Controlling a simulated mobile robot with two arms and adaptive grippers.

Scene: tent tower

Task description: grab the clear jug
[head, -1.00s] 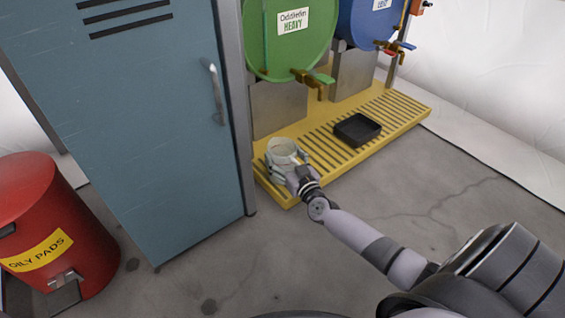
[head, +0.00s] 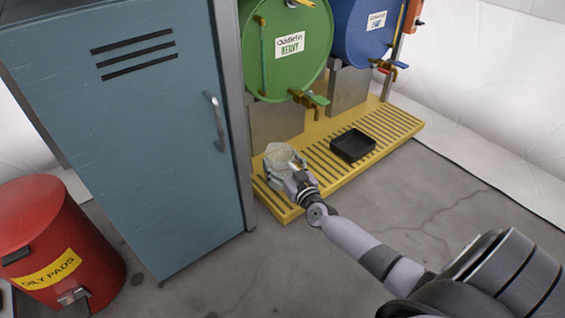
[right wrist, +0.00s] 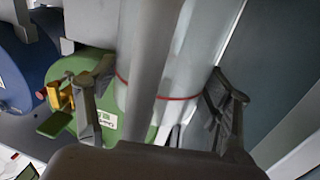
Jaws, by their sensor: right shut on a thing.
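The clear jug (head: 284,157) is at the left end of the yellow slatted platform in the head view, beside the blue locker. My right gripper (head: 286,170) is shut on it. In the right wrist view the see-through jug (right wrist: 187,70), with a thin red line around it, stands between the two dark fingers of the right gripper (right wrist: 160,105). The jug's lower part is mostly hidden by my gripper. I cannot tell whether its base touches the platform. My left gripper is out of view.
A green drum (head: 280,65) and a blue drum (head: 360,35) with taps stand over the yellow platform (head: 400,122). A black tray (head: 353,145) lies on it. The floor in front is clear.

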